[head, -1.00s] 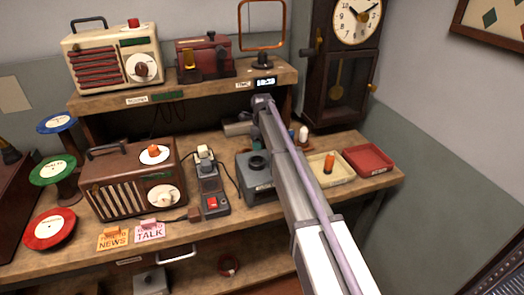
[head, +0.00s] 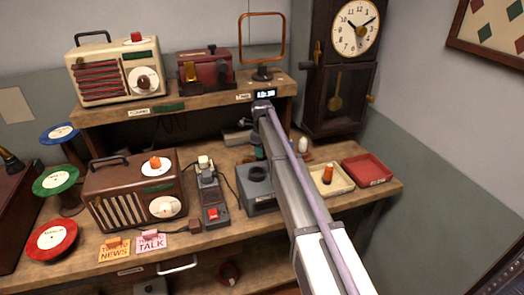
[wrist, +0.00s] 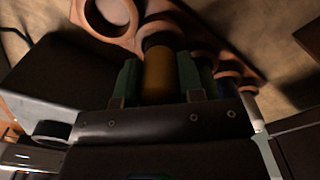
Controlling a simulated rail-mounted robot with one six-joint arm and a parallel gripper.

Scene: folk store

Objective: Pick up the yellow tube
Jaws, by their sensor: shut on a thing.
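The yellow tube (wrist: 158,72) shows in the wrist view, upright between the two green fingers of my gripper (wrist: 158,82). My gripper is shut on it. The tube's top end meets a dark collar by an orange-brown ring of a rack (wrist: 112,32); I cannot tell whether it is still seated in the rack. In the head view my gripper (head: 259,153) is mostly hidden behind my arm, low over the bench, and the tube is not visible there.
A grey box (head: 257,190) stands close in front of my gripper. A cream tray (head: 340,185) with an orange piece and a red tray (head: 367,170) lie to the right. A brown radio (head: 130,190) stands left, and a shelf (head: 215,95) runs above the back.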

